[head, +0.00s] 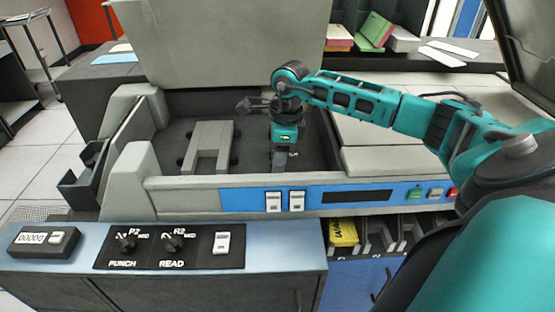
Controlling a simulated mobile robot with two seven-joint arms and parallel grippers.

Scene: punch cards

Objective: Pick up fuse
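No part is clearly marked as the fuse. A yellow block (343,232) with dark writing sits in the left end of a row of slots under the machine's blue front panel; grey pieces (392,236) stand in the slots beside it. I cannot tell which of these is the fuse. My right arm reaches in from the right, and its gripper (280,160) points down over the machine's open recess, well above and left of the yellow block in the picture. Its fingers are too small and dark to show whether they are open. My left gripper is out of view.
The open punch card machine (185,182) fills the middle, with a raised grey lid (230,40) behind. A blue-grey ledge (60,262) with PUNCH and READ knobs (170,246) lies in front. My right arm hides part of the right side.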

